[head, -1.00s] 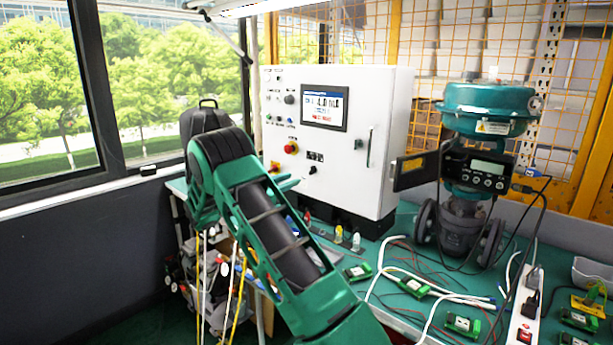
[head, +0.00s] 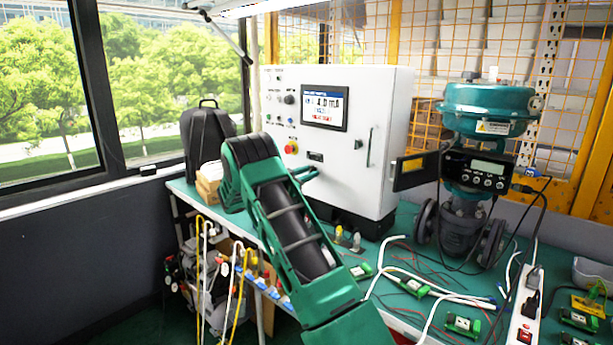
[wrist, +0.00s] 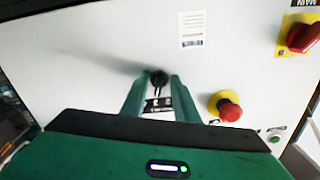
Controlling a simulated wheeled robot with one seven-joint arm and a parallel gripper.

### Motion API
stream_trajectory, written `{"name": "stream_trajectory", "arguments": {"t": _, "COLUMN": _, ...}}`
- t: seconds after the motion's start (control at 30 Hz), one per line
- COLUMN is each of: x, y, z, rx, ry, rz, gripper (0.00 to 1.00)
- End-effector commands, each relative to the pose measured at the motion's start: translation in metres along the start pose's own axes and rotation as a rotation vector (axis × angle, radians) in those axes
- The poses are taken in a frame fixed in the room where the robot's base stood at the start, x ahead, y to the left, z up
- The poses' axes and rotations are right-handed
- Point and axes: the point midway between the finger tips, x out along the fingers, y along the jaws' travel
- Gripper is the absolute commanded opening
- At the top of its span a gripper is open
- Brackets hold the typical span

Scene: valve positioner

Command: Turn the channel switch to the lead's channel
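The white control cabinet (head: 375,110) stands on the green bench with a lit screen (head: 323,106); its small text is blurred. In the wrist view a black knob (wrist: 158,77), seemingly the channel switch, is on the cabinet face beside a dark label (wrist: 158,104). My gripper (wrist: 160,82) is at this face, fingers on either side of the knob with narrow gaps; it looks open. In the head view my gripper (head: 304,174) is at the cabinet's lower front, and my arm hides the knob. I cannot tell which channel the lead uses.
A red emergency stop (wrist: 228,107) and a red main switch (wrist: 302,38) are near my gripper. The green valve actuator (head: 488,110) with its positioner (head: 478,170) stands right of the cabinet. Cables, small green modules and a power strip (head: 524,310) cover the bench's front right.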

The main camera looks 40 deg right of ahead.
Motion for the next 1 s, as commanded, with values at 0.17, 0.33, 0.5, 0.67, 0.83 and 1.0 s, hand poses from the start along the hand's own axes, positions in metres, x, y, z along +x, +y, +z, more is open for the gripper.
{"name": "stream_trajectory", "arguments": {"t": 0.17, "x": -0.0001, "y": -0.0001, "z": 0.0001, "rx": 0.000, "ry": 0.000, "rz": 0.000, "gripper": 0.27}}
{"name": "stream_trajectory", "arguments": {"t": 0.33, "x": -0.0002, "y": -0.0004, "z": -0.0001, "rx": 0.000, "ry": 0.000, "rz": -0.001, "gripper": 0.00}}
{"name": "stream_trajectory", "arguments": {"t": 0.5, "x": 0.0036, "y": -0.0003, "z": -0.0006, "rx": 0.000, "ry": 0.001, "rz": -0.002, "gripper": 0.00}}
{"name": "stream_trajectory", "arguments": {"t": 0.67, "x": 0.0017, "y": -0.0007, "z": -0.0008, "rx": -0.004, "ry": 0.001, "rz": -0.002, "gripper": 0.00}}
{"name": "stream_trajectory", "arguments": {"t": 0.83, "x": 0.0001, "y": -0.0016, "z": -0.0008, "rx": -0.011, "ry": 0.001, "rz": -0.004, "gripper": 0.00}}
{"name": "stream_trajectory", "arguments": {"t": 1.0, "x": -0.0012, "y": -0.0027, "z": -0.0008, "rx": -0.023, "ry": 0.001, "rz": -0.006, "gripper": 0.00}}
